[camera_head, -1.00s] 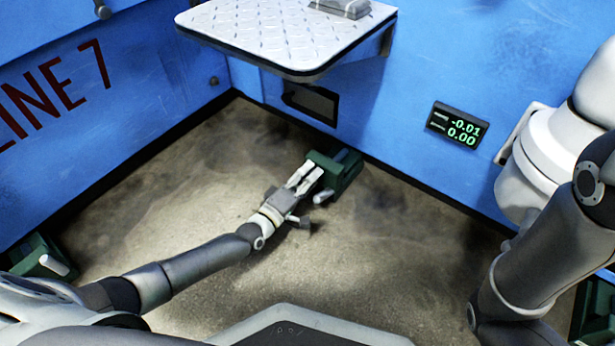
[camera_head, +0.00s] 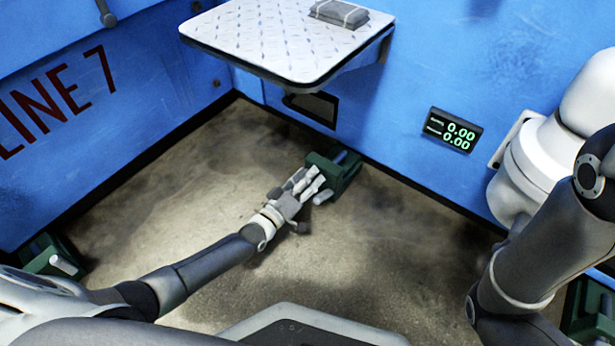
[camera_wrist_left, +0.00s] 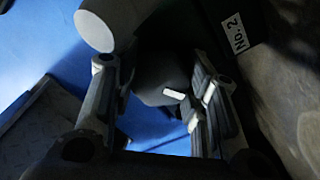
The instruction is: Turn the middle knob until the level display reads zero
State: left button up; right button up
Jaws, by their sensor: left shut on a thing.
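The middle knob is a dark round piece with a white mark, seen between my fingers in the left wrist view (camera_wrist_left: 157,78). It belongs to the middle green unit (camera_head: 347,170) on the floor by the blue wall, which has a white peg (camera_head: 322,197). My left gripper (camera_head: 313,178) is shut on the knob, with a finger on each side of it. In the head view the fingers mostly hide the knob. The level display (camera_head: 454,130) on the wall reads 0.00 on both lines. My right gripper is out of view.
A metal shelf (camera_head: 285,45) with a grey block (camera_head: 339,13) juts from the wall above the unit. Other green units stand at the lower left (camera_head: 47,257) and lower right (camera_head: 588,305). The floor (camera_head: 390,260) between is clear.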

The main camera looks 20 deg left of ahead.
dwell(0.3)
pick_arm(q)
jog(key=o, duration=1)
jog(key=shift+o, duration=0.2)
jog(key=shift+s, duration=0.1)
jog(key=v, duration=1.1)
jog(key=shift+s+a, duration=0.15)
jog(key=shift+s, duration=0.25)
